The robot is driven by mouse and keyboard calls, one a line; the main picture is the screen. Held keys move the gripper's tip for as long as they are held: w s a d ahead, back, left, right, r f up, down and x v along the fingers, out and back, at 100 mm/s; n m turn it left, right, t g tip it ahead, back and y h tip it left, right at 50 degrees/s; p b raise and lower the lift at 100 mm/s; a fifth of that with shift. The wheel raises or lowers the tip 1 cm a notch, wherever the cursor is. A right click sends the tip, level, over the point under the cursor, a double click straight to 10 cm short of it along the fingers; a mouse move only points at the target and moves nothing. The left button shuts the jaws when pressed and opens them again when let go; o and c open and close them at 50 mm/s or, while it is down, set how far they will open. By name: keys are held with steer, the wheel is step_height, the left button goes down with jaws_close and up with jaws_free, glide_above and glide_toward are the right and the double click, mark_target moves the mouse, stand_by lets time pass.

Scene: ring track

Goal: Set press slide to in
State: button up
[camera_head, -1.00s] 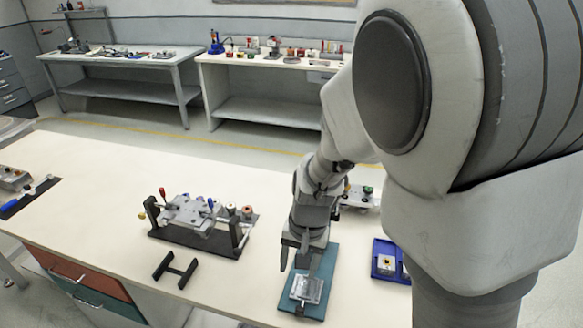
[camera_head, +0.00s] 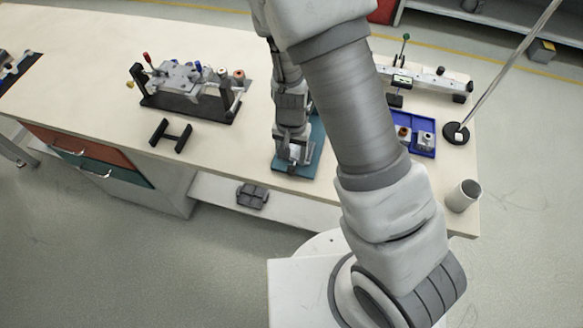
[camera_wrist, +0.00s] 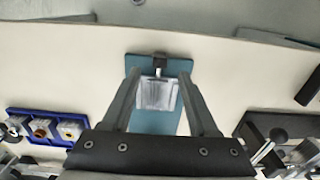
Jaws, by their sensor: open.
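A small teal base plate (camera_head: 314,150) lies near the front edge of the bench, with a silver metal block (camera_head: 296,153) on it. In the wrist view the block (camera_wrist: 157,93) sits on the teal plate (camera_wrist: 148,122), with a dark bracket or knob (camera_wrist: 159,61) at its far end. I cannot tell for sure whether this is the press slide. My gripper (camera_wrist: 160,73) is open, one finger on each side of the block, with no clear contact. In the head view my gripper (camera_head: 292,150) is low over the plate and partly hides the block.
A blue tray (camera_head: 428,149) with small parts lies to the right. A round-based pole (camera_head: 456,134) and an open cylinder (camera_head: 463,196) stand at the right edge.

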mark_target(291, 167)
step_height(291, 167, down, 7)
steer(key=shift+r+b, duration=0.15)
steer(key=shift+b, duration=0.3)
jaws_close()
stand_by(1.2)
